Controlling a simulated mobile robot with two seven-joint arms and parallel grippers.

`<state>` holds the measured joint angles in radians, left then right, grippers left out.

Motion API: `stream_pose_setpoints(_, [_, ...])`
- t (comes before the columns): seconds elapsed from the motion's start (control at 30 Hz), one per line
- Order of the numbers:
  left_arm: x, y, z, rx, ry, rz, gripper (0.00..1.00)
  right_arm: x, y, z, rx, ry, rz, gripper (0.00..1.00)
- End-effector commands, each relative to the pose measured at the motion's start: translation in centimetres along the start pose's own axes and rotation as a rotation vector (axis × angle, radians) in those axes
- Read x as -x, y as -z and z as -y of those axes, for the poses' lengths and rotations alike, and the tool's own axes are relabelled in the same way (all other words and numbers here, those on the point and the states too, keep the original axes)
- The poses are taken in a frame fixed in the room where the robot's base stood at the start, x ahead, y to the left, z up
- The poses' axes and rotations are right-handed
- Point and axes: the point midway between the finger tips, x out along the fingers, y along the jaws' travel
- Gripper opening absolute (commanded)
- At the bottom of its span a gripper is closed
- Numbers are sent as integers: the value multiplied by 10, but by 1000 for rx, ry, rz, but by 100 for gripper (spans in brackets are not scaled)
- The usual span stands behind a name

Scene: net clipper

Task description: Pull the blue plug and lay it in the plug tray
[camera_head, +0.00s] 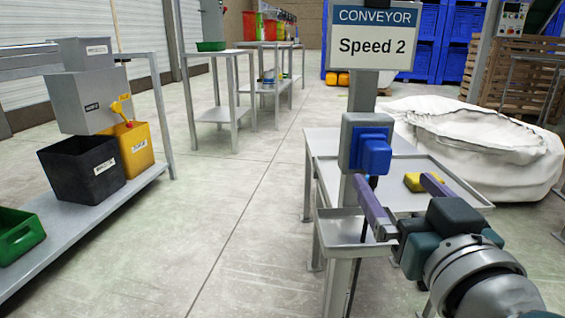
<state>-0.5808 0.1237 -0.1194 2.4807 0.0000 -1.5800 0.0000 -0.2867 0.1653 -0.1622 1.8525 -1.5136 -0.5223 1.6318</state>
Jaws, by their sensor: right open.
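The blue plug (376,154) sits in a grey-and-blue socket box (350,135) on a post below the conveyor sign. A dark cable (353,275) hangs down below it. My right gripper (394,180) comes in from the lower right, open, with its two purple fingers apart. Its fingertips are just below and to the right of the plug, with nothing between them. A small grey tray (335,229) with a raised rim is fixed at the front of the stand, partly behind the left finger; I cannot tell whether it is the plug tray. My left gripper is not in view.
A yellow block (413,182) lies on the rimmed grey table (402,205), partly behind a finger. A "Speed 2" sign (372,36) stands above the socket. A white bulk bag (475,145) is behind on the right. A left bench (90,235) holds bins; the floor between is clear.

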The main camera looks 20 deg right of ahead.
Motion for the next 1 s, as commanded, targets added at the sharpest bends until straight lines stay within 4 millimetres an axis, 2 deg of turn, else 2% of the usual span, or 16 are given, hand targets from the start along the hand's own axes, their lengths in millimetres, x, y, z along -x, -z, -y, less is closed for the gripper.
stream_pose_setpoints(0.23, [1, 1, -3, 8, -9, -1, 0, -1, 1, 0, 0, -1, 0, 100])
stream_pose_setpoints(0.37, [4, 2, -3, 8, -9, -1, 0, -9, 2, 0, 1, -1, 0, 100])
stream_pose_setpoints(0.67, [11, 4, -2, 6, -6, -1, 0, -50, 2, 0, 2, -2, -1, 100])
stream_pose_setpoints(0.8, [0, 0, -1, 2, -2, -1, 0, -69, -2, -1, -2, -3, -2, 100])
stream_pose_setpoints(1.0, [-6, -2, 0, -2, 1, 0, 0, -85, -1, 0, -1, -2, 0, 100])
